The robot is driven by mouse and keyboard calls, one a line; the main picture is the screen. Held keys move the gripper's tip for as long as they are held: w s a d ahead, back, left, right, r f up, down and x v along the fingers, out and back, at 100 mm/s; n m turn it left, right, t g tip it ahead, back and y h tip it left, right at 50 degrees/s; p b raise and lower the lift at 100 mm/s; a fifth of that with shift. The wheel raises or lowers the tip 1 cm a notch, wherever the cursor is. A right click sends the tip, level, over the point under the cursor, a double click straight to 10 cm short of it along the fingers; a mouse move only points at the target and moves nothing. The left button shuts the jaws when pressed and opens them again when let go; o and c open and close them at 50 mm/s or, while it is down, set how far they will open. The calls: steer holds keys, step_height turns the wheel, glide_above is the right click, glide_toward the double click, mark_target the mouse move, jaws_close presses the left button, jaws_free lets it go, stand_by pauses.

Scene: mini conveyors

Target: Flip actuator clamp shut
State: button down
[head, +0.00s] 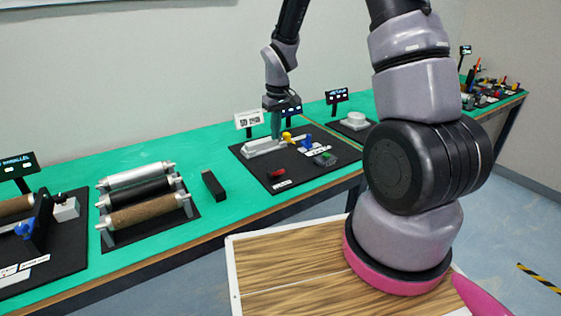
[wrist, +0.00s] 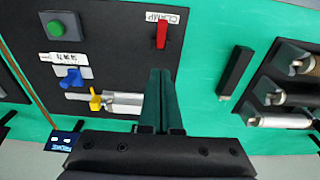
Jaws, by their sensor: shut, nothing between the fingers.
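The red clamp lever (head: 277,174) lies on the front left part of a black board (head: 262,160), beside a white label. In the wrist view the red lever (wrist: 162,32) shows upright in the picture, and its label reads CLAMP. My gripper (head: 275,136) is over the back of the board, near a silver actuator (head: 262,147). In the wrist view my gripper (wrist: 160,72) has its dark green fingers together and empty. Their tips point towards the red lever with a gap between. The fingers hide part of the silver actuator (wrist: 122,103).
On the same board are a yellow handle (head: 287,137), a blue handle (head: 307,141) and a green button (head: 325,159). A black block (head: 213,186) and a roller unit (head: 143,195) stand to the left on the green bench. Bare bench separates them from the board.

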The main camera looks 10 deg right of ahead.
glide_above(278, 173)
steer(key=w, duration=0.4)
steer(key=f, duration=0.7)
steer(key=shift+s+a+f, duration=0.15)
steer(key=shift+s+f, duration=0.1)
steer(key=shift+f, duration=0.05)
steer(key=shift+s+d+f, duration=0.3)
steer(key=shift+s+f, duration=0.5)
steer(key=shift+s, duration=0.05)
steer(key=shift+s+d+f, duration=0.1)
steer(key=shift+s+f, duration=0.2)
steer(key=shift+f, duration=0.2)
steer(key=shift+f, duration=0.1)
